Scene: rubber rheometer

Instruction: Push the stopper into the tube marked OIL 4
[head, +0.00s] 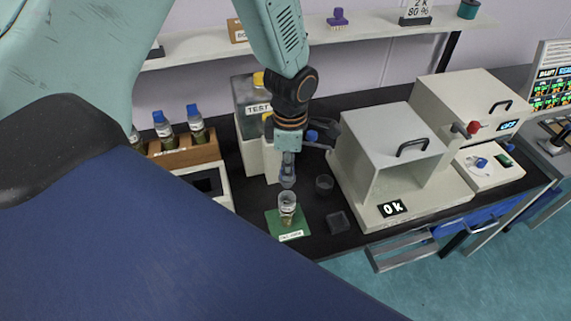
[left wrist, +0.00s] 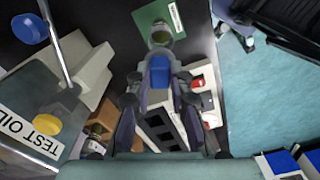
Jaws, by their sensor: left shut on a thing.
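A clear tube or jar (head: 287,207) with dark contents stands on a green mat (head: 274,222) at the front of the black bench; the mat's label is too small to read surely. My left gripper (head: 288,182) points down just above the tube's mouth. In the left wrist view the left gripper (left wrist: 160,68) is shut on a blue stopper (left wrist: 159,76), with the tube (left wrist: 160,34) just beyond it. The gripper's fingers hide the stopper in the head view, and I cannot tell whether stopper and tube touch. My right gripper is not in view.
A wooden rack (head: 185,152) with blue-capped bottles stands left. A TEST OIL container (head: 252,105) is behind the gripper. A dark round cup (head: 324,184) and small dark block (head: 338,221) lie right of the mat. A white machine (head: 385,150) reading OK stands further right.

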